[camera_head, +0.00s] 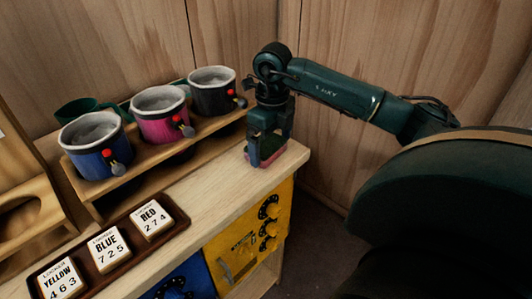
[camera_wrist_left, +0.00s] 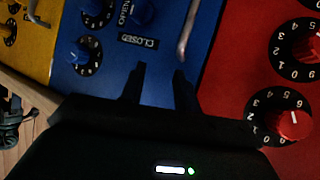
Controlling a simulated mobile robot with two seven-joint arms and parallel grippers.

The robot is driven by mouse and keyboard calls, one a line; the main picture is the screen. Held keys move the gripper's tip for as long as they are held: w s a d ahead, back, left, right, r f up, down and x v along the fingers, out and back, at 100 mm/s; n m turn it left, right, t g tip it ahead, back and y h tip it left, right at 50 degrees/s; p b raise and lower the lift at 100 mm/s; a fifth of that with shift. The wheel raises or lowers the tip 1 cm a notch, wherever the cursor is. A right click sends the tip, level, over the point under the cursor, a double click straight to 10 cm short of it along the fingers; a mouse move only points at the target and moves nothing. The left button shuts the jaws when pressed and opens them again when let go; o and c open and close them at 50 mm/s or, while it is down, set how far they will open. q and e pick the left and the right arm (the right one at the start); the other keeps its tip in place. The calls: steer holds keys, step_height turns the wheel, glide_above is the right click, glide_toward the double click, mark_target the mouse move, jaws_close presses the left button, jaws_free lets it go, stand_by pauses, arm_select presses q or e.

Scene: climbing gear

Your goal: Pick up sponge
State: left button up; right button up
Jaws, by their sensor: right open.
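The sponge (camera_head: 270,152), green on top with pink along its lower edge, lies on the right end of the wooden counter in the head view. My right gripper (camera_head: 269,148) points down over it, open, with its fingers on either side of the sponge. The fingers hide part of the sponge, and I cannot tell whether they touch it. My left gripper (camera_wrist_left: 160,78) shows in the left wrist view, open and empty, in front of a blue locker door (camera_wrist_left: 150,60).
A wooden rack holds blue (camera_head: 95,148), pink (camera_head: 162,115) and black (camera_head: 213,92) chalk bags behind the counter (camera_head: 215,185). A dark tray holds number cards (camera_head: 108,249) at front left. Below are lockers, including a yellow one (camera_head: 250,240). Wooden walls stand close behind.

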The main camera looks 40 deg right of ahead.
mark_target(272, 146)
steer(key=shift+r, duration=0.1)
steer(key=c, duration=0.8)
arm_select(q)
steer(key=shift+a+r, duration=0.1)
arm_select(e)
steer(key=shift+r, duration=0.1)
steer(key=shift+r, duration=0.25)
arm_select(q)
steer(key=r+p, duration=0.1)
steer(key=p, duration=0.1)
steer(key=a+p, duration=0.1)
steer(key=p, duration=0.2)
steer(key=shift+s+a+r+g+y, duration=0.1)
steer(key=shift+s+r+g+y, duration=0.05)
steer(key=shift+r+g+y, duration=0.2)
arm_select(e)
step_height(272, 146, up, 17)
steer(key=shift+r, duration=0.15)
